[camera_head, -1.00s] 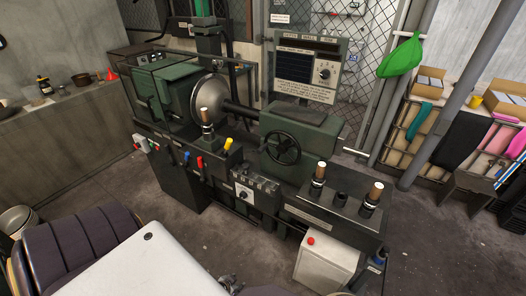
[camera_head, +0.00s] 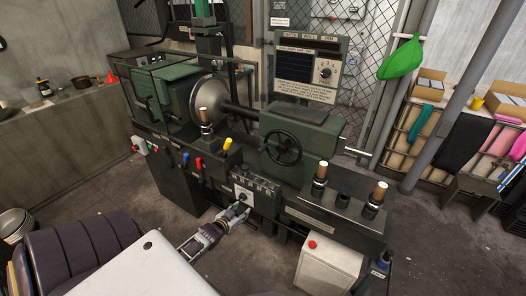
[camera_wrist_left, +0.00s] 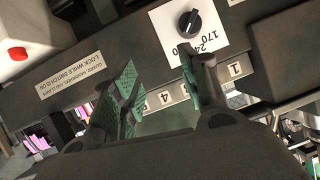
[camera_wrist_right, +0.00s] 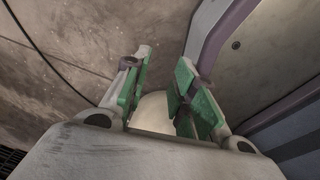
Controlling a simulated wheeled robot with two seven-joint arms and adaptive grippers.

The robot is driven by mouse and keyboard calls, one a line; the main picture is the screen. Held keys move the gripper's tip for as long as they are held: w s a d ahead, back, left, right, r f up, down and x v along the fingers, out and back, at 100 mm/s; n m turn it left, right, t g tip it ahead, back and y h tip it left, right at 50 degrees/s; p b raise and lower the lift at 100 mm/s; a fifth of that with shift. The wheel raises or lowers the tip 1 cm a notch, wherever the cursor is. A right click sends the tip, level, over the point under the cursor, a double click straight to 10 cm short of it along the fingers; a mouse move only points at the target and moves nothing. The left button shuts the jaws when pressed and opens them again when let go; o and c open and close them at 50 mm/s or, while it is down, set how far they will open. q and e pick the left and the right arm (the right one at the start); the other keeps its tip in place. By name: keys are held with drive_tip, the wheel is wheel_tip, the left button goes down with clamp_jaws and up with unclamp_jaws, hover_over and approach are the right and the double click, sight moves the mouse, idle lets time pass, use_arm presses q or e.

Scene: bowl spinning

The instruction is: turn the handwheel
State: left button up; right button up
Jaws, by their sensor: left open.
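The black spoked handwheel (camera_head: 282,148) is on the front of the green right-hand housing of the machine. No gripper touches it. My left gripper (camera_head: 237,211) is in front of the lower control panel, below and left of the handwheel. In the left wrist view its green-padded fingers (camera_wrist_left: 160,88) are apart with nothing gripped, near the panel's black rotary knob (camera_wrist_left: 188,22) on a white plate. The handwheel is not seen in that view. My right gripper (camera_wrist_right: 160,85) shows only in the right wrist view. Its fingers are apart, low beside a concrete wall or floor.
Red, blue and yellow levers (camera_head: 199,164) stick up left of the handwheel. A sign panel (camera_head: 307,70) stands above the handwheel.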

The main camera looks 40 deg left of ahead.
use_arm(q)
drive_tip(key=w+r+t+b, duration=0.1)
drive_tip(key=w+r+t, duration=0.1)
drive_tip(key=r, duration=1)
drive_tip(key=w+r+m+t+h+b, duration=0.1)
drive_tip(key=w+r+t, duration=0.1)
drive_tip(key=r, duration=1)
drive_tip(key=shift+w+d+r+t, duration=0.15)
drive_tip(key=shift+w+t, duration=0.2)
drive_tip(key=shift+t, duration=0.25)
use_arm(e)
drive_tip(key=shift+w+d+f, duration=0.2)
drive_tip(key=shift+d+f, duration=0.35)
drive_tip(key=shift+d, duration=0.05)
drive_tip(key=shift+w+d+f, duration=0.15)
drive_tip(key=shift+d+f, duration=0.35)
drive_tip(key=shift+d, duration=0.05)
drive_tip(key=shift+a, duration=0.1)
